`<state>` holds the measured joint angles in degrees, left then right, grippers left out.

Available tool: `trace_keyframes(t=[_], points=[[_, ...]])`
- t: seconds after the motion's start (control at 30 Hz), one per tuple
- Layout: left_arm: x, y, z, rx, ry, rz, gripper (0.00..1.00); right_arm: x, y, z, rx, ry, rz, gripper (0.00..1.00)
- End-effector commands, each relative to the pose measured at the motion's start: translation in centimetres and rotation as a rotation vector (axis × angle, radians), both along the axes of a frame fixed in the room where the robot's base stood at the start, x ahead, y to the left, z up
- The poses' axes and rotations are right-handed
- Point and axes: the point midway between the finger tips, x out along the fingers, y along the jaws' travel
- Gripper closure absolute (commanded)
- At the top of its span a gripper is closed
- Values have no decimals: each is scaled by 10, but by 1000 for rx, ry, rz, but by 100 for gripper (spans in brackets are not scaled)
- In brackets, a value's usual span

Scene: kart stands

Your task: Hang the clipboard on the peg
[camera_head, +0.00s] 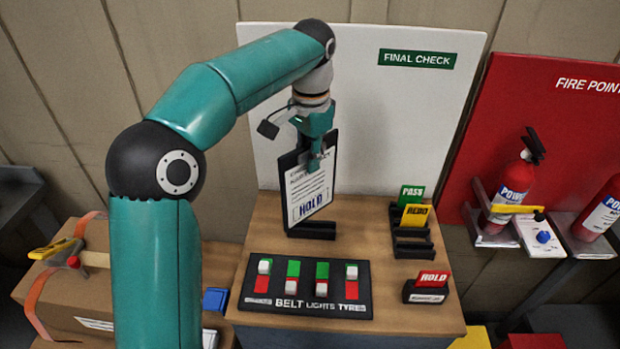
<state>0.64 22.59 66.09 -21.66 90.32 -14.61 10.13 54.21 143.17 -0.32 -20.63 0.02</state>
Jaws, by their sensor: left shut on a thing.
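The clipboard (309,190) is dark-backed with a white sheet marked HOLD. It is upright and slightly tilted, in front of the white FINAL CHECK board (410,110). My left gripper (318,158) reaches down from above and is shut on the clipboard's top edge. The clipboard's lower edge is at a black stand (312,230) on the wooden table; I cannot tell whether it rests in it. I see no peg; one may be hidden behind my arm or the clipboard. My right gripper is not in view.
A BELT LIGHTS TYRES switch panel (308,287) lies at the table's front (400,330). A card rack (410,235) with PASS and REDO cards and a HOLD card holder (428,289) stand right.

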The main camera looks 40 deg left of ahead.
Motion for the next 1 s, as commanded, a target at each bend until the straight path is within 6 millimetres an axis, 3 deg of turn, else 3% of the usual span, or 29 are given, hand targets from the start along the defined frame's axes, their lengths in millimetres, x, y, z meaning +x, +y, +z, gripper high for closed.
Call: trace_keyframes(t=[0.03, 0.23, 0.73, 0.77, 0.9, 1.0], points=[[0, 0, -12, 0, 1, -1, 100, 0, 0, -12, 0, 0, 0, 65], [1, -1, -36, 0, 0, -2, 100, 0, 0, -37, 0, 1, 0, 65], [0, 0, -40, 0, 1, 0, 100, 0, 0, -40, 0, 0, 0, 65], [0, 0, -40, 0, 1, 0, 83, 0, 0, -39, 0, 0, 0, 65], [0, 0, -39, 0, 1, 0, 62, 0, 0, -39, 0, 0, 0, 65], [0, 0, -39, 0, 1, 0, 62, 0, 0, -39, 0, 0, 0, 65]])
